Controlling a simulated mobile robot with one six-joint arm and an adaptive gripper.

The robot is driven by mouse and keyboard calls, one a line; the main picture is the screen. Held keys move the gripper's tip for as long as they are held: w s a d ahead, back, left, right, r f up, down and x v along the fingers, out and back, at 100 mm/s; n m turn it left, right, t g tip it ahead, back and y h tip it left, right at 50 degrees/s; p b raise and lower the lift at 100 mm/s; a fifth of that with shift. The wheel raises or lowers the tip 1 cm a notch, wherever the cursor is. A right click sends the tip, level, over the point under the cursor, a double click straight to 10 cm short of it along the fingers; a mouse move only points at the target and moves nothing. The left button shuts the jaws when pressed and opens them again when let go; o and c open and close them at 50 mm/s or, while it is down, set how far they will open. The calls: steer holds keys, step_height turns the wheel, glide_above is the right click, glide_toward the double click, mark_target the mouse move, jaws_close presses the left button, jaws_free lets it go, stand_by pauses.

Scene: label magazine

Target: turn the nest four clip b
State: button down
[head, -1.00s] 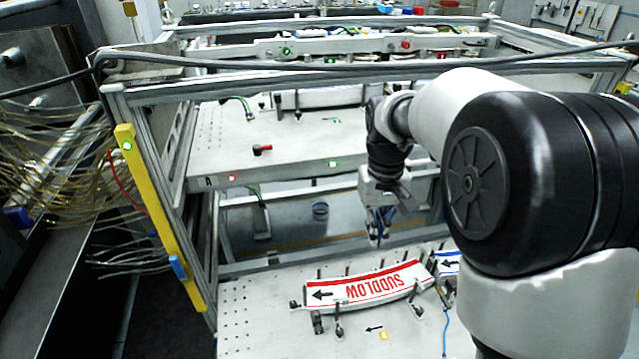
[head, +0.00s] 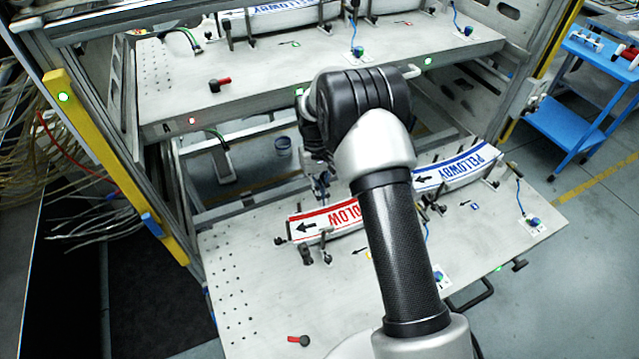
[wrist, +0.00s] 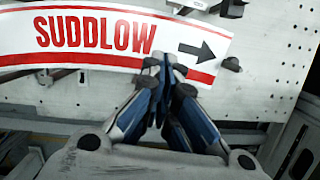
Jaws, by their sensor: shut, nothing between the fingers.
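The red and white SUDDLOW label stack (head: 310,226) lies in a nest on the lower shelf, partly hidden by my arm in the head view. It also shows in the wrist view (wrist: 95,35). Dark clips and posts stand round it, such as one at its near side (head: 307,255) and a dark knob by the arrow end (wrist: 232,64). I cannot tell which is clip b. My gripper (wrist: 166,68) is shut and empty, its tips over the label's edge near the arrow in the wrist view. In the head view my gripper (head: 322,188) is at the label's far side.
The blue PELLOWBY label stack (head: 455,168) lies to the right on the same shelf (head: 240,290). A red-handled knob (head: 300,340) is at the shelf's near edge. The upper shelf (head: 270,80) is behind, and a yellow post (head: 110,160) stands at left.

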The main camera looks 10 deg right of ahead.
steer(key=x, duration=0.2)
steer(key=shift+s+f, duration=0.1)
steer(key=shift+f, duration=0.2)
steer(key=s+b, duration=0.1)
steer(key=s, duration=0.2)
steer(key=shift+d, duration=0.1)
steer(key=shift+s, duration=0.5)
